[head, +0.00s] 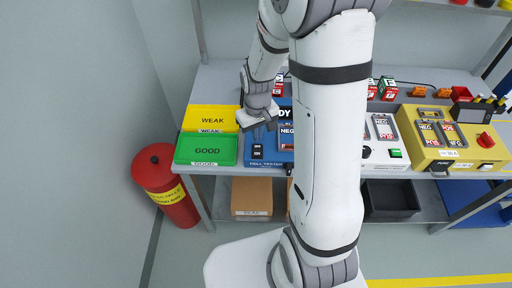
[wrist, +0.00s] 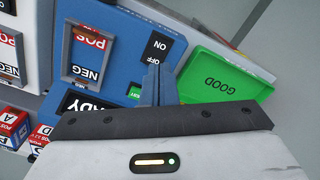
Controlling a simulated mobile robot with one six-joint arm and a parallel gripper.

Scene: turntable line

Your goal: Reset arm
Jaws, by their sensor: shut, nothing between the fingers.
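My gripper (head: 258,131) is shut and empty. It hangs over the left part of the blue cell tester (head: 283,158), close to the green GOOD tray (head: 207,163). In the wrist view, the fingers of my gripper (wrist: 158,82) are together in front of the tester's black ON/OFF switch (wrist: 157,46), with the GOOD tray (wrist: 262,92) to their right. Whether the fingertips touch the tester, I cannot tell. The tester's cell slot (wrist: 88,54), marked POS and NEG, shows to the left. My arm hides much of the tester in the head view.
The yellow WEAK tray (head: 190,119) lies behind the GOOD tray. A yellow machine (head: 446,160) with several cells stands at the right of the bench. Red and green cells (head: 388,88) stand at the back. A red bin (head: 160,181) stands on the floor at left.

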